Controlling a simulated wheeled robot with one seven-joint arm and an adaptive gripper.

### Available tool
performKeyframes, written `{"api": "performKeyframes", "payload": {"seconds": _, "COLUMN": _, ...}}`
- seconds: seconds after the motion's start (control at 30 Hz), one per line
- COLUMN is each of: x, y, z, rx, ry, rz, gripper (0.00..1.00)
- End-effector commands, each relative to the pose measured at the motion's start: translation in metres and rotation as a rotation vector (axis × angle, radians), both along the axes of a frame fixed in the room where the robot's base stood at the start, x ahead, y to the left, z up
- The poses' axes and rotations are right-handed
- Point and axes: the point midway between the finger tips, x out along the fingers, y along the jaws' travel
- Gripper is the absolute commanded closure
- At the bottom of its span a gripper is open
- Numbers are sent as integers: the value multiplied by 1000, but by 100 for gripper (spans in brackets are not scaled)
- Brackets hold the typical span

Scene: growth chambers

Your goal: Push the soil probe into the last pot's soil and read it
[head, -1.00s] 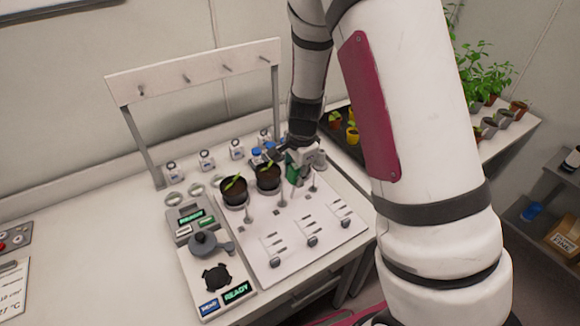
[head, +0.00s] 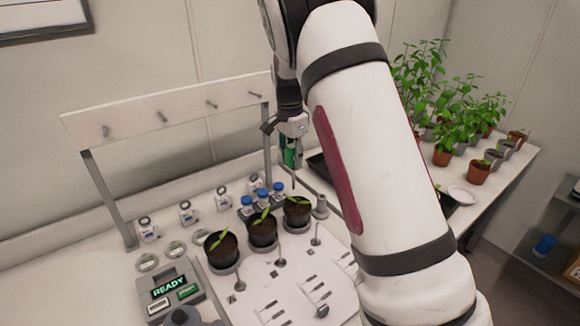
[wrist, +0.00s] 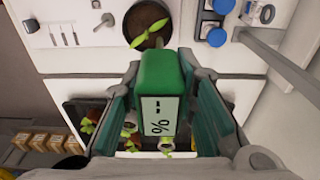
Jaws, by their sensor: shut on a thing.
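My gripper (head: 291,132) is shut on the green soil probe (head: 291,155), held upright above the bench. The thin rod points down over the right-hand pot (head: 298,218), which holds a seedling; the tip seems just above the soil, but contact is hard to judge. The middle pot (head: 262,234) and left pot (head: 221,250) stand beside it in a row. In the wrist view the probe's body (wrist: 163,75) sits between my fingers, its display (wrist: 158,115) showing a dash and a percent sign. A pot with a seedling (wrist: 150,42) shows beyond it; the rod is hidden there.
Blue-capped bottles (head: 262,198) stand close behind the pots. A small metal holder (head: 320,207) is right of them. A device (head: 169,287) at the left reads READY. A pegged rack (head: 165,105) stands behind. Potted plants (head: 478,172) fill the bench at right.

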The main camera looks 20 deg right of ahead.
Motion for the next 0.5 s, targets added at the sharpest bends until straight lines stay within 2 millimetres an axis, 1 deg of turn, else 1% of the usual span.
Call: {"api": "performKeyframes", "payload": {"seconds": 0.5, "x": -1, "y": 0, "z": -42, "rx": 1, "ry": 0, "rz": 1, "gripper": 100}}
